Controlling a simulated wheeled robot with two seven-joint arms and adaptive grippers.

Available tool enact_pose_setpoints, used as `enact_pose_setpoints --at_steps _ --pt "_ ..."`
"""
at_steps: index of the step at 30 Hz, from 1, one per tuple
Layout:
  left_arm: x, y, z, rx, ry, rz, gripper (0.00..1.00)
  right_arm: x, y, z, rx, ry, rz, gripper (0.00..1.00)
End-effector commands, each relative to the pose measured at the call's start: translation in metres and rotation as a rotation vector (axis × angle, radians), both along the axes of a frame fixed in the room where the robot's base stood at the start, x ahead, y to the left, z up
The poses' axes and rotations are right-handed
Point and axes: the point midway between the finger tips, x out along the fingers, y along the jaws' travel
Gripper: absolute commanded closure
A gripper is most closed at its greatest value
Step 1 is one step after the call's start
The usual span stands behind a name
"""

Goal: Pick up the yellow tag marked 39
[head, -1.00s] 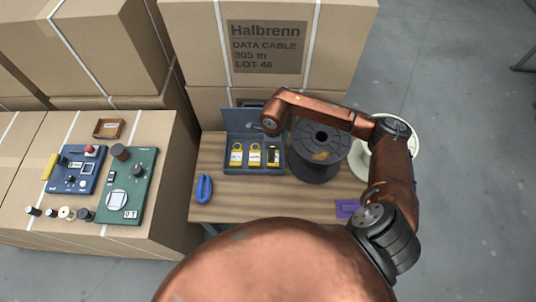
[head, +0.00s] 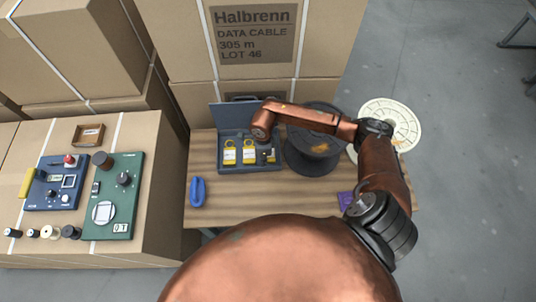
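Several yellow tag-like pieces sit in a row in an open grey-blue case (head: 222,134) on the wooden table. The left yellow piece (head: 229,157) and the middle yellow piece (head: 249,156) show clearly, each with a pale face and a loop on top. The right yellow piece (head: 271,158) is partly covered by dark parts. The markings are too small to read, so I cannot tell which is 39. My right arm reaches in from the right, and its wrist end is over the right part of the case. My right gripper (head: 266,154) is small and mostly hidden there. My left gripper is out of view.
A black spool (head: 306,160) stands right of the case under my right arm. A blue object (head: 197,191) and a purple card (head: 346,199) lie on the table. Panels (head: 125,170) and small spools stand on a carton left.

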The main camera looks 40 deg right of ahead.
Motion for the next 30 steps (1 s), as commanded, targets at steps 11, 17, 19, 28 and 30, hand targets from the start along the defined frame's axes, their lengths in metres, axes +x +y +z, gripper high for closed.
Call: enact_pose_setpoints --at_steps 11,17,19,28,30 --pt "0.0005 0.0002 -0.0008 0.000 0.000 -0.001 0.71 0.0012 0.0007 -0.0042 0.001 -0.003 0.003 0.88" --pt "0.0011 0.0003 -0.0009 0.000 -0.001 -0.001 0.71 0.0012 0.0007 -0.0041 0.001 -0.003 0.002 1.00" --pt "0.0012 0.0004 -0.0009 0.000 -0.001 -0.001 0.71 0.0012 0.0007 -0.0040 0.001 -0.003 0.002 1.00" --pt "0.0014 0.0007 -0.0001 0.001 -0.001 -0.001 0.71 0.0015 0.0005 -0.0010 0.000 -0.004 0.002 1.00" --pt "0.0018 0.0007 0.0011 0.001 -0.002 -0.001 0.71 0.0016 0.0004 0.0035 0.000 -0.004 0.002 1.00"
